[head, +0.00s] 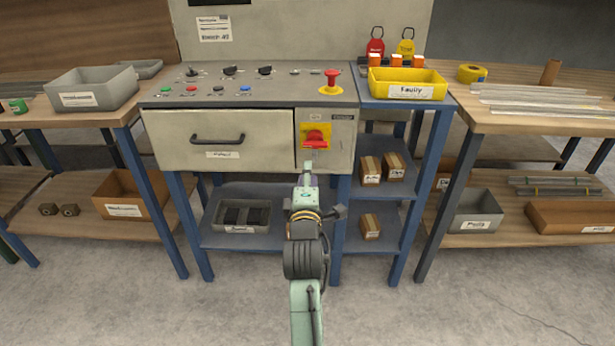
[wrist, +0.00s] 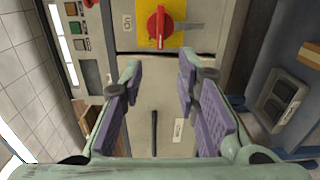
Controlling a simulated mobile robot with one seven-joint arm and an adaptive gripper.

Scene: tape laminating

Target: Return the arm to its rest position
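My arm reaches forward from the bottom centre of the head view. My gripper (head: 308,172) is in front of the control cabinet, just below the red rotary switch (head: 315,138) on its yellow plate. In the wrist view my gripper (wrist: 160,64) is open, with its two purple-padded fingers apart and nothing between them. The red switch (wrist: 157,26) shows beyond the fingertips, with its handle lying across in the head view. The fingers look clear of it, but the exact gap is hard to tell.
The cabinet's drawer (head: 220,155) is closed, its handle left of my gripper. A red emergency button (head: 331,78) stands on the panel above. A yellow bin (head: 408,84) and side benches with grey bins flank the cabinet. The floor in front (head: 440,310) is clear.

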